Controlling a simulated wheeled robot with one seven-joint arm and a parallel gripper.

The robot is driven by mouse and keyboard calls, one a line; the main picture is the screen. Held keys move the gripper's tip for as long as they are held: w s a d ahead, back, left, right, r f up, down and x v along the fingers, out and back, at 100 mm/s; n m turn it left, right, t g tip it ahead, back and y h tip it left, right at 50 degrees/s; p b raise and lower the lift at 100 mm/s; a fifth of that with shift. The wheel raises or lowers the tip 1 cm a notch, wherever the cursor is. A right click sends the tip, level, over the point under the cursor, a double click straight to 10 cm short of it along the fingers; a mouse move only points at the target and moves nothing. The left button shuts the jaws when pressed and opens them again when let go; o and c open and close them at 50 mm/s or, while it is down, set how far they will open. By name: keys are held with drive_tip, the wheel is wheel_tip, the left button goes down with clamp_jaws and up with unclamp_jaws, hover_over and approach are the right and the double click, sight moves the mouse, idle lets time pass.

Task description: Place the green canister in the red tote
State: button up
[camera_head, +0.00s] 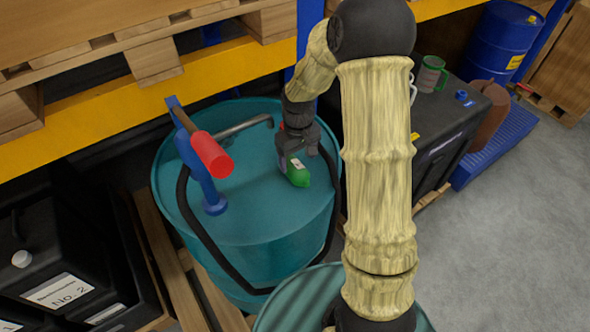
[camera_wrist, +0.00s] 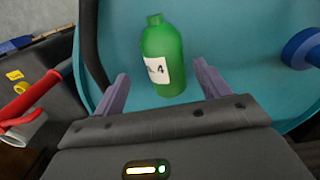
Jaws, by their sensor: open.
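The green canister (camera_head: 299,176) is on the lid of the teal drum (camera_head: 250,215). It is a small green bottle with a narrow neck and a white label. In the wrist view the canister (camera_wrist: 160,50) is in front of my gripper (camera_wrist: 161,72), its lower end close to the gap between the fingers. In the head view my gripper (camera_head: 297,148) is right beside the canister and partly hides it. The jaws are open and do not hold it. I cannot tell whether the canister stands or lies. I cannot make out a red tote in either view.
A blue pump with a red grip (camera_head: 211,155) rises from the drum left of my gripper. A yellow shelf beam (camera_head: 120,117) runs behind. A black box (camera_head: 440,125) with a green mug (camera_head: 431,74) stands right. Grey floor is clear at right.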

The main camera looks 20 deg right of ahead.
sight(296, 166)
drive_tip(key=f, duration=0.1)
drive_tip(key=f+p, duration=0.1)
drive_tip(key=f, duration=0.2)
drive_tip(key=shift+s+a+f+p, duration=0.2)
drive_tip(key=shift+a+f+p, duration=0.1)
drive_tip(key=shift+f+p, duration=0.1)
drive_tip(key=c, duration=1.4)
drive_tip(key=shift+r, duration=0.1)
drive_tip(key=shift+r, duration=0.1)
wheel_tip(296, 166, up, 28)
drive_tip(key=b, duration=0.4)
drive_tip(key=shift+b, duration=0.4)
